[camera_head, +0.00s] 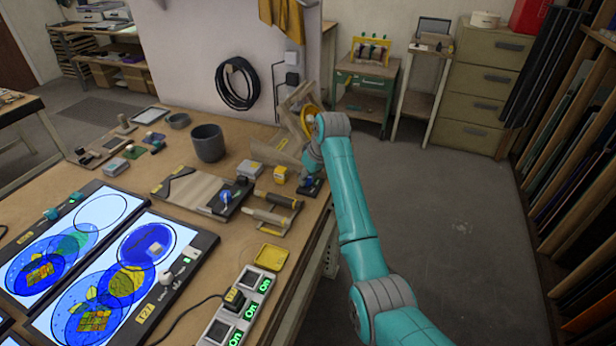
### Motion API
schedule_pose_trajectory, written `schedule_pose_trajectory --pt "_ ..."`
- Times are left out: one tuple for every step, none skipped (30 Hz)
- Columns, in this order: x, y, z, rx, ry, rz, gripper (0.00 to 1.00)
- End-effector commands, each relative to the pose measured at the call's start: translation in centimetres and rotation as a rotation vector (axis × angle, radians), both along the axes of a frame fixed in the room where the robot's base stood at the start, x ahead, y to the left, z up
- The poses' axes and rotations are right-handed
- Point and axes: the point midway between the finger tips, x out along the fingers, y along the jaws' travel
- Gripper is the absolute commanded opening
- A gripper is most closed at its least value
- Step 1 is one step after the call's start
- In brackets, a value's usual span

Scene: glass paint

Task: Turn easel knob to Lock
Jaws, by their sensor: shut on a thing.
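My teal arm reaches in from the lower right and bends down at the wrist beside the easel. My gripper (310,181) is small and dark at the arm's end, low at the easel's front right, near the bench edge. It is shut on the easel knob. The knob itself is hidden behind the gripper and wrist, so its setting and any Lock mark cannot be read.
The workbench (185,143) holds a dark pot (208,142), a board (190,189), a dark tool with a blue knob (232,197), a yellow tray (271,257), lit glass panels (130,270) and a switch strip (236,310). Open floor lies right of the bench.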

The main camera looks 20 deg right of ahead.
Motion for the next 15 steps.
schedule_pose_trajectory --pt "0.00 0.03 -0.01 0.000 0.000 0.002 0.00" --pt "0.00 0.03 -0.01 0.000 0.000 0.002 0.00" --pt "0.00 0.03 -0.01 0.000 0.000 0.001 0.00" --pt "0.00 0.03 -0.01 0.000 0.000 0.001 0.00" --pt "0.00 0.03 -0.01 0.000 0.000 0.001 0.00" --pt "0.00 0.03 -0.01 0.000 0.000 0.001 0.00" --pt "0.00 0.03 -0.01 0.000 0.000 0.001 0.33" --pt "0.00 0.03 -0.01 0.000 0.000 0.001 0.40" --pt "0.00 0.03 -0.01 0.000 0.000 0.000 0.50" --pt "0.00 0.03 -0.01 0.000 0.000 0.000 0.55" --pt "0.00 0.03 -0.01 0.000 0.000 0.000 0.55" --pt "0.00 0.03 -0.01 0.000 0.000 0.000 0.55" --pt "0.00 0.03 -0.01 0.000 0.000 0.000 0.55" --pt "0.00 0.02 -0.01 0.000 0.000 0.000 0.55" --pt "0.00 0.02 -0.01 0.000 0.000 0.000 0.55"
